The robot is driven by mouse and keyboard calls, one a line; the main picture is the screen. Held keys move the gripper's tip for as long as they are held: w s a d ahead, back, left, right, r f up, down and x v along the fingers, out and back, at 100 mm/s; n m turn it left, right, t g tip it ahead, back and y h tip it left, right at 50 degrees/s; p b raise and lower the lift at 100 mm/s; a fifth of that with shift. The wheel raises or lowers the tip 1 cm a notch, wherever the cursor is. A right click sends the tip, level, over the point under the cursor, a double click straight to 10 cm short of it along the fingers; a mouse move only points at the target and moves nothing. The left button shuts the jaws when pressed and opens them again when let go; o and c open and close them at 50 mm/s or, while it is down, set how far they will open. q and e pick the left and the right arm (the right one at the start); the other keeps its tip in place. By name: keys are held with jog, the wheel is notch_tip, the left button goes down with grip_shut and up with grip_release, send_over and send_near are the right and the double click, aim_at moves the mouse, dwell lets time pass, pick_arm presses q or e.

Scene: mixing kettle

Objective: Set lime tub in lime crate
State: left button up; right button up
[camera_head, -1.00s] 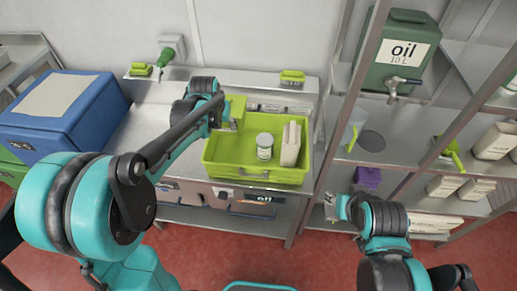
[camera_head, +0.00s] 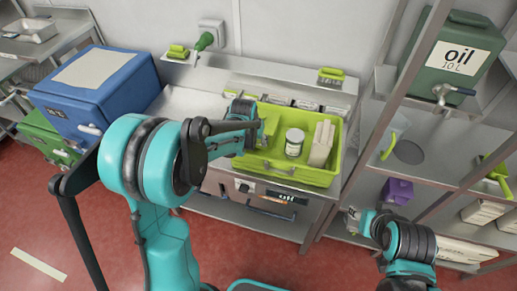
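The lime crate (camera_head: 330,176) stands on the steel bench in the middle. A small lime block, likely the lime tub (camera_head: 270,118), shows at the crate's left inner end, partly behind my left gripper (camera_head: 263,132). Its colour blends with the crate, so I cannot tell whether it rests on the floor of the crate. My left gripper is at that block; its fingers are mostly hidden. My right gripper (camera_head: 352,220) is low at the right, apart from the crate, its fingers too small to read.
A blue box (camera_head: 95,85) stands left of the bench. A green oil container (camera_head: 450,60) with a tap is on the right shelf, above a purple box (camera_head: 397,191). Small lime-lidded items (camera_head: 331,76) sit on the back ledge. Red floor lies in front.

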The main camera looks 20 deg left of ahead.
pick_arm(q)
jog(key=shift+f, duration=0.7)
notch_tip(320, 180, down, 3)
jog(key=shift+r+b, duration=0.15)
jog(key=shift+b, duration=0.35)
jog(key=shift+r, duration=0.1)
jog(key=shift+s, duration=0.1)
jog(key=o, duration=1.6)
